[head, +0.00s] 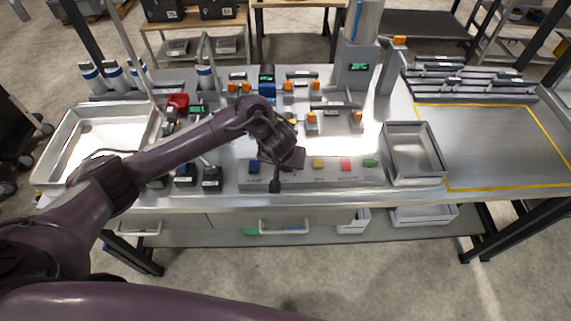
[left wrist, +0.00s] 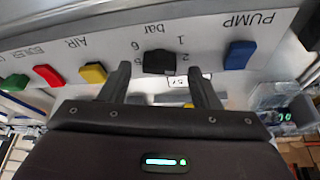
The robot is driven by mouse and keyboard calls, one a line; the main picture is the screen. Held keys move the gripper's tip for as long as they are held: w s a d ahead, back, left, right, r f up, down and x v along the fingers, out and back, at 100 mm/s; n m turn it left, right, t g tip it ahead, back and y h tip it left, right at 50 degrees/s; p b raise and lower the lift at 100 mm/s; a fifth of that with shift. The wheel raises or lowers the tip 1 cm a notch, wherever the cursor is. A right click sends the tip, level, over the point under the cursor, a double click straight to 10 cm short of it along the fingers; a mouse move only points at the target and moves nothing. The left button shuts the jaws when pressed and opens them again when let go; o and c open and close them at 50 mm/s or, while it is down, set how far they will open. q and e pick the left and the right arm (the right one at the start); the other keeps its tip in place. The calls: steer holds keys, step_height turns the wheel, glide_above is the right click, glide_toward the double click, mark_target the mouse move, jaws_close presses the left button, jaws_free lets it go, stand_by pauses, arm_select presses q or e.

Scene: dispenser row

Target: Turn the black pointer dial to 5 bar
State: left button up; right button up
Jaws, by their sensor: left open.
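The black pointer dial (left wrist: 160,62) sits on the light grey control panel (left wrist: 215,28) in the left wrist view, with printed marks 1, 2, 6 and "bar" beside it. Which way its pointer faces is not clear. My left gripper (left wrist: 160,74) is open, one finger on each side of the dial's near edge; I cannot tell whether they touch it. In the head view my left gripper (head: 283,172) hangs over the panel (head: 337,176) and hides the dial. My right gripper is not in view.
A blue PUMP button (left wrist: 239,55) flanks the dial; yellow (left wrist: 93,73), red (left wrist: 47,75) and green (left wrist: 15,81) buttons lie on the other side. In the head view, a grey tray (head: 435,180) stands right of the panel. The yellow-outlined area (head: 490,150) is clear.

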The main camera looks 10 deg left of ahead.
arm_select(q)
steer(key=shift+w+f, duration=0.2)
steer(key=shift+f, duration=0.25)
steer(key=shift+c, duration=0.3)
steer(key=c, duration=0.9)
